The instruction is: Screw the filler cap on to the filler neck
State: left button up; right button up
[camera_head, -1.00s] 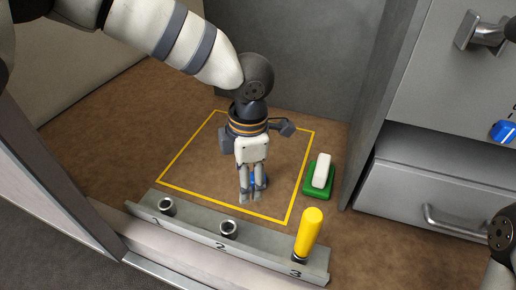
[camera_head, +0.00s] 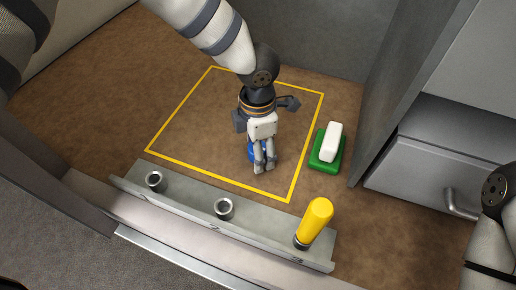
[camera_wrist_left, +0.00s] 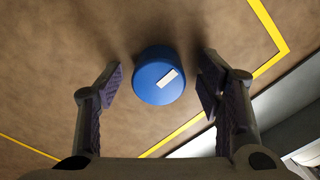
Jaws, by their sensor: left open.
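The blue filler cap (camera_head: 252,152), with a white label on top, sits on the brown floor inside a yellow outlined square, partly hidden by my left gripper (camera_head: 263,166). In the left wrist view the cap (camera_wrist_left: 158,76) lies between the two spread fingers, apart from both. My left gripper is open and empty, pointing down over the cap. Open metal necks stand on a grey rail: a left one (camera_head: 156,181) and a middle one (camera_head: 224,208). A yellow cylinder (camera_head: 316,219) stands tilted at the right position. My right gripper is out of view.
A white block on a green base (camera_head: 325,160) stands right of the square. The grey rail (camera_head: 190,207) runs along the front edge. A grey panel (camera_head: 410,85) and a drawer with a handle (camera_head: 460,203) stand on the right. The square's left part is clear.

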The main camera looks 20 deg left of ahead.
pick_arm(q)
jog(key=c, duration=0.9)
